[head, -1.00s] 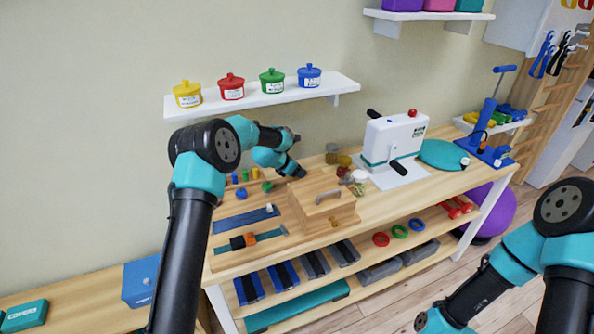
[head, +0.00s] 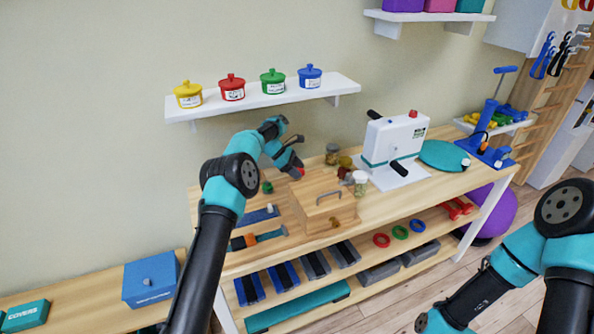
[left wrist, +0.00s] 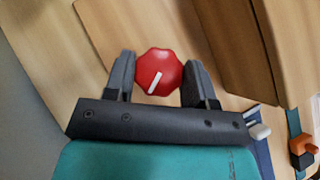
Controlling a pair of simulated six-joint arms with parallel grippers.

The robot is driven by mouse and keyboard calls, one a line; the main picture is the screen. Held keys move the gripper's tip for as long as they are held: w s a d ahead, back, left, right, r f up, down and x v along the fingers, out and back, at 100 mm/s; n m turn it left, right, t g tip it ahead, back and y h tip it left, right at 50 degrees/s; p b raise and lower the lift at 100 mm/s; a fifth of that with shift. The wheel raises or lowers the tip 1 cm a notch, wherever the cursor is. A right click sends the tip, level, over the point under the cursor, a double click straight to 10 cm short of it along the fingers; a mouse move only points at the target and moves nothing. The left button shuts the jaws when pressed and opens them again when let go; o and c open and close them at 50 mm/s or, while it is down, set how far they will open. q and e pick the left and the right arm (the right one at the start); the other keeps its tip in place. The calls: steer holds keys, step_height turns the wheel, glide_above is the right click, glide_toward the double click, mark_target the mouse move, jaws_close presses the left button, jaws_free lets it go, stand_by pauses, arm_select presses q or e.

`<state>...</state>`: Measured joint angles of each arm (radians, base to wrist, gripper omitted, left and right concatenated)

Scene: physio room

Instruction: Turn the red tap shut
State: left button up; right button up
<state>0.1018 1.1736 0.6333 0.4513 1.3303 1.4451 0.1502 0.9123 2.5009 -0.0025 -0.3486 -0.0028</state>
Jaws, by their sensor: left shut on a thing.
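The red tap (left wrist: 159,73) is a round knob with a white pointer line, seen from above in the left wrist view. It sits between the two fingers of my left gripper (left wrist: 158,80), which is shut on it. In the head view the red tap (head: 300,171) shows as a small red patch at the tips of my left gripper (head: 297,169), behind the wooden box. The pointer line runs slantwise across the knob. My right arm is at the right edge of the head view, but its gripper is out of the picture.
A shelf (head: 265,99) with several lidded pots hangs above.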

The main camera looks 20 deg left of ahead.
arm_select(q)
steer(key=shift+d+m+g, duration=0.1)
steer(key=shift+m+g, duration=0.6)
steer(key=shift+m, duration=0.1)
steer(key=o, duration=0.9)
steer(key=shift+n+t, duration=0.4)
steer(key=shift+n, duration=0.1)
